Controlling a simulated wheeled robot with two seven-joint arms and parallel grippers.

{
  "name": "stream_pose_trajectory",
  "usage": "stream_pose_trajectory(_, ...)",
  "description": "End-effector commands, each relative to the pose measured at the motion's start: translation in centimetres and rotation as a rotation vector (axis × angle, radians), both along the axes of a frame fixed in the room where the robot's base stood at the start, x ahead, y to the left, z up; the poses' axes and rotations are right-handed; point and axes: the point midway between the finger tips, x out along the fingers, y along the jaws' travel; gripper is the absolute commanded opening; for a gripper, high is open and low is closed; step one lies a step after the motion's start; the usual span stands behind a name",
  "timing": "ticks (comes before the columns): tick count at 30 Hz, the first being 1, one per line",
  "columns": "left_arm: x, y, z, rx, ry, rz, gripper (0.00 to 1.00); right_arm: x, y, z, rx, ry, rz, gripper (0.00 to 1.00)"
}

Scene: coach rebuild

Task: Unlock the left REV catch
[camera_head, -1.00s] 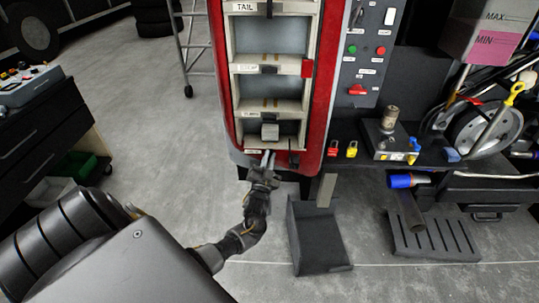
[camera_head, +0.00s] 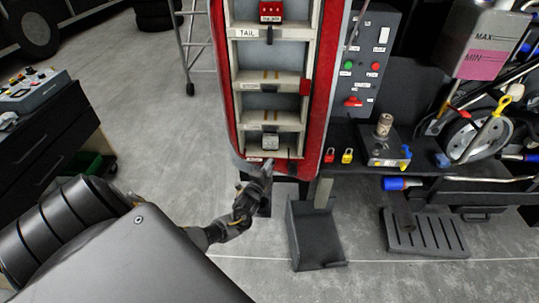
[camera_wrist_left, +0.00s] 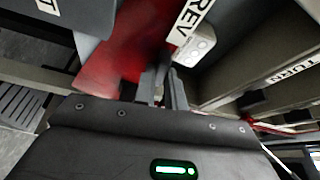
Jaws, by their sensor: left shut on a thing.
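The tall red-edged lamp unit (camera_head: 228,110) stands ahead with its pale compartments. The lowest one is labelled REV (camera_wrist_left: 193,15) in the left wrist view. My left gripper (camera_head: 266,168) is at the bottom edge of this unit, just below the REV compartment. In the left wrist view my left fingers (camera_wrist_left: 162,86) are close together beside the red frame (camera_wrist_left: 132,45) near the REV label. They are shut on a small dark part, which I take to be the left REV catch. The fingers mostly hide it, so its position cannot be told. My right gripper is not in view.
A grey block (camera_head: 270,142) sits in the lowest compartment. A TURN label (camera_wrist_left: 298,68) marks the compartment beside it in the wrist view. A control panel (camera_head: 365,65) is right of the unit.

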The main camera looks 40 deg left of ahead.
Motion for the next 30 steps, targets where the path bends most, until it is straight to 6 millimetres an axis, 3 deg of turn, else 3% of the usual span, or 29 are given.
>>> stream_pose_trajectory(9, 0.0, -0.1, 0.1, 0.115, 0.089, -0.003, 0.0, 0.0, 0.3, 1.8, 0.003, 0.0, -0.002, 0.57)
stream_pose_trajectory(28, 0.1, -0.2, 0.0, 0.149, 0.115, -0.003, 0.0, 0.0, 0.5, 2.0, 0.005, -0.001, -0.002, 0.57)
stream_pose_trajectory(29, 0.1, -0.2, 0.0, 0.149, 0.115, -0.003, 0.14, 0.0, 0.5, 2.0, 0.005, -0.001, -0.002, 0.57)
stream_pose_trajectory(30, 0.1, -0.2, 0.0, 0.149, 0.115, -0.003, 0.2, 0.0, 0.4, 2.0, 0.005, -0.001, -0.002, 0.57)
